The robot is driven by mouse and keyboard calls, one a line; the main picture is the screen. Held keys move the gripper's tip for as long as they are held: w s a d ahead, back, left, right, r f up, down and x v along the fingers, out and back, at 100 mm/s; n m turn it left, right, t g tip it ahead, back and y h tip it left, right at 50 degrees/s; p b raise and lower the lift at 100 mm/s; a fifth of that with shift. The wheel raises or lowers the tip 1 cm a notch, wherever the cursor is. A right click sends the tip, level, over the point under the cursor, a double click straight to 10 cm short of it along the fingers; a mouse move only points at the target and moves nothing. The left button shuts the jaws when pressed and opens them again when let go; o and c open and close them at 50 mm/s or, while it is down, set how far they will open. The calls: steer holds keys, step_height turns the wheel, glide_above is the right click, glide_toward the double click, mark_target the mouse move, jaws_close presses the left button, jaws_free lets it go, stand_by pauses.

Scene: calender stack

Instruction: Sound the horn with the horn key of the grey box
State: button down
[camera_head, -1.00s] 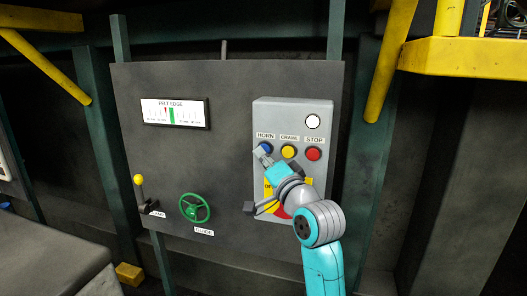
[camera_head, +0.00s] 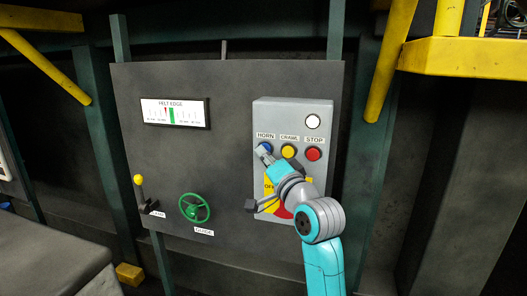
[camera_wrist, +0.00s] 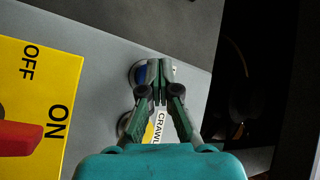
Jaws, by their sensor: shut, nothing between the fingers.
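The grey box (camera_head: 262,112) is mounted on the right part of the dark panel. The blue horn key (camera_head: 265,145) sits under the HORN label (camera_head: 265,136), with its lower part hidden by my gripper. My gripper (camera_head: 263,153) is shut and empty, with its tips right at the horn key. In the wrist view the fingertips (camera_wrist: 159,64) lie over the right side of the blue key (camera_wrist: 139,73). I cannot tell whether they touch it or press it in.
The yellow CRAWL key (camera_head: 288,151) and red STOP key (camera_head: 313,154) are close to the right, with a white lamp (camera_head: 312,121) above. A red rotary switch on a yellow plate (camera_wrist: 30,90) is below. A green wheel (camera_head: 195,208) and lever (camera_head: 140,190) are left.

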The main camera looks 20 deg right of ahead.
steer(key=shift+s, duration=0.1)
steer(key=shift+s+a, duration=0.55)
steer(key=shift+s, duration=0.15)
steer(key=shift+s+a, duration=0.75)
steer(key=shift+s, duration=0.3)
steer(key=shift+s+a, duration=0.7)
steer(key=shift+s, duration=0.3)
